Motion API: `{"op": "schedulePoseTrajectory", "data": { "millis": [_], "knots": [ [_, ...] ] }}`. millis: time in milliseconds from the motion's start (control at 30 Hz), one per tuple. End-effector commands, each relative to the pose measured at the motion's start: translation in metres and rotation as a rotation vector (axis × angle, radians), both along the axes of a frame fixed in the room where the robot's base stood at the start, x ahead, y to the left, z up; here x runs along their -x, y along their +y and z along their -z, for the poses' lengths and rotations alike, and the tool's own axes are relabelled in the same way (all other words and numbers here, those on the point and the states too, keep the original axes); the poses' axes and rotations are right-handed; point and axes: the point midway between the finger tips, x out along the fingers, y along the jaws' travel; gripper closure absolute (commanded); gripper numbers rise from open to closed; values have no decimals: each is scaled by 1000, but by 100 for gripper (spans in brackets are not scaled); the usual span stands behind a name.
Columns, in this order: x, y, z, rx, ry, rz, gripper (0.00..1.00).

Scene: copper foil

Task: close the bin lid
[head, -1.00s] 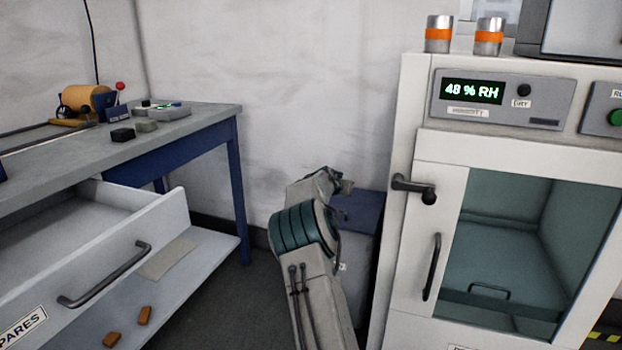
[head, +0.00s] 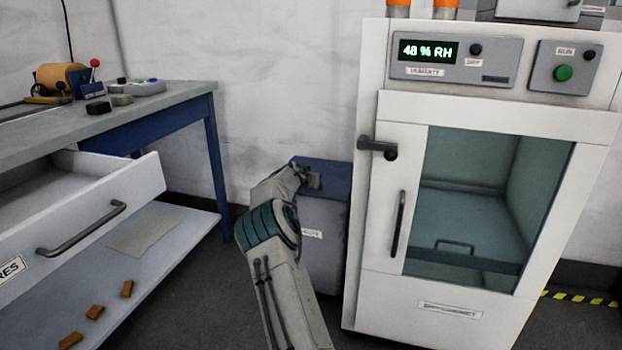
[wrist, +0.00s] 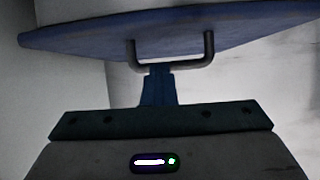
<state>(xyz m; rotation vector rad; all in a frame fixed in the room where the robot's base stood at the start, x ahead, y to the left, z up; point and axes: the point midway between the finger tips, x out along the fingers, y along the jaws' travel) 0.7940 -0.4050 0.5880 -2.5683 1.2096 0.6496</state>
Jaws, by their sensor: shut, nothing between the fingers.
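The grey bin (head: 324,250) stands on the floor between the bench and the white cabinet. My gripper (head: 316,181) is at the lid, small and partly hidden by my arm in the head view. In the wrist view my gripper (wrist: 157,70) is shut and empty, its tips close by the handle; contact is unclear.
The white cabinet (head: 372,255) stands close on the bin's right. On the left, the bench (head: 165,97) has an open drawer (head: 105,205) and a lower shelf (head: 180,245) with small brown blocks. Some dark floor (head: 215,300) is clear in front.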

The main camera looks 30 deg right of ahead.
Motion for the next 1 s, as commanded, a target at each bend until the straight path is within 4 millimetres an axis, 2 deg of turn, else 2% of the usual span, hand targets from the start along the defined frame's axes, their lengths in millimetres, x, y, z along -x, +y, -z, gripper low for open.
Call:
{"op": "schedulePoseTrajectory", "data": {
  "millis": [33,267,367,567,1000],
  "knots": [
    [1,3,22,-19,23,2,100],
    [3,0,17,-17,20,5,100],
    [4,1,5,-15,16,5,100],
    [10,5,-45,-3,-4,6,100],
    [41,45,-15,2,0,3,100]
  ]
}}
